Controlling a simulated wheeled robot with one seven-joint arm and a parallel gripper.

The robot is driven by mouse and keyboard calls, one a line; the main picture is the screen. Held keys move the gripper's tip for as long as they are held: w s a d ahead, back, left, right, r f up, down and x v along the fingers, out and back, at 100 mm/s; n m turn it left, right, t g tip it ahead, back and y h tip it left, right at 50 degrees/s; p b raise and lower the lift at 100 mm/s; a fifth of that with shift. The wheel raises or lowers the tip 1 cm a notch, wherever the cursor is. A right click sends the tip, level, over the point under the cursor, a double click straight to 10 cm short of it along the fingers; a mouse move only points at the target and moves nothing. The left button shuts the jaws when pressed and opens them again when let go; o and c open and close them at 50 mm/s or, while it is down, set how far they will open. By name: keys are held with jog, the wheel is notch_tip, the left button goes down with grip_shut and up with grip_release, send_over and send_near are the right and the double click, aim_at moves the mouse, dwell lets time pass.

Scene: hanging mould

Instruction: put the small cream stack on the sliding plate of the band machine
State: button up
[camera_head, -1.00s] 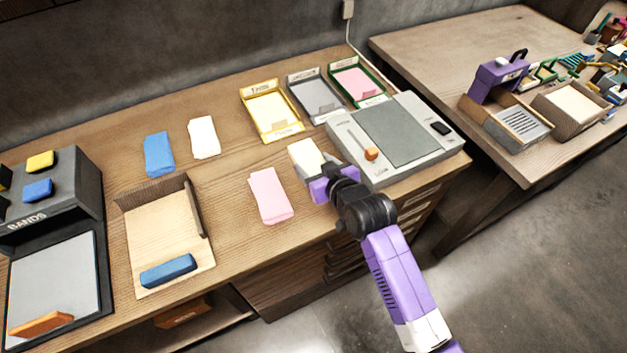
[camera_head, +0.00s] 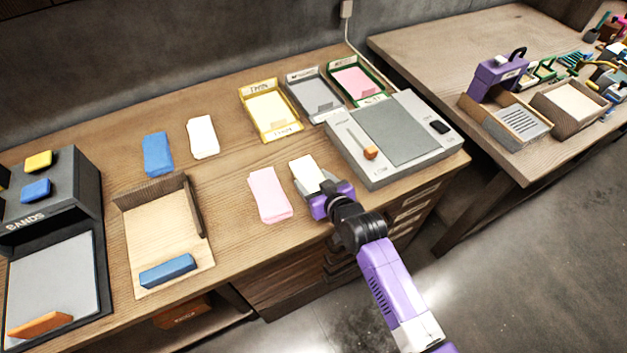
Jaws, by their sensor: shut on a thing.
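A small cream stack (camera_head: 306,169) is at the middle right of the near table, beside a pink stack. My gripper (camera_head: 321,187) is shut on its near right end. I cannot tell whether the stack touches the table or is slightly above it. The band machine (camera_head: 73,205), a dark box marked BANDS, is at the far left. Its light grey sliding plate (camera_head: 55,280) lies in front of it, bare apart from an orange bar (camera_head: 41,324) near its front edge.
A pink stack (camera_head: 269,195), a white-cream stack (camera_head: 203,137) and a blue stack (camera_head: 158,155) lie on the table. A wooden tray (camera_head: 155,225) with a blue bar stands between gripper and plate. A grey scale-like machine (camera_head: 395,170) is to the right, paper trays (camera_head: 268,111) behind.

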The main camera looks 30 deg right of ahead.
jog(key=o, duration=1.4)
jog(key=shift+r, duration=0.2)
jog(key=shift+s, duration=0.3)
jog(key=v, duration=1.1)
jog(key=shift+s+r, duration=0.15)
jog(key=shift+s, duration=0.05)
